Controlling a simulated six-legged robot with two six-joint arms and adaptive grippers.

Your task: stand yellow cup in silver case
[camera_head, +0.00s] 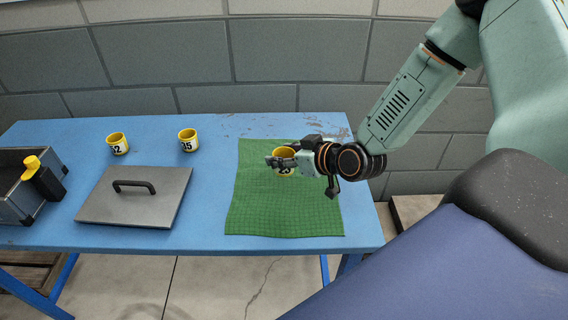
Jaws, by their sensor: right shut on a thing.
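A yellow cup (284,168) with a white number label is in my right gripper (283,161), over the back half of the green mat. My right gripper is shut on this cup, and its fingers hide part of it. I cannot tell whether the cup touches the mat. The silver case (13,208) looks like an open grey box at the left edge of the table, cut off by the picture edge. Two other yellow cups, a left one (118,147) and a right one (188,144), stand upright at the back of the table. My left gripper is not in view.
A flat grey lid (107,213) with a black handle lies right of the case. A black object with a yellow top (47,182) stands at the case's right side. The green mat (285,213) covers the right of the blue table (208,213). A brick wall stands behind.

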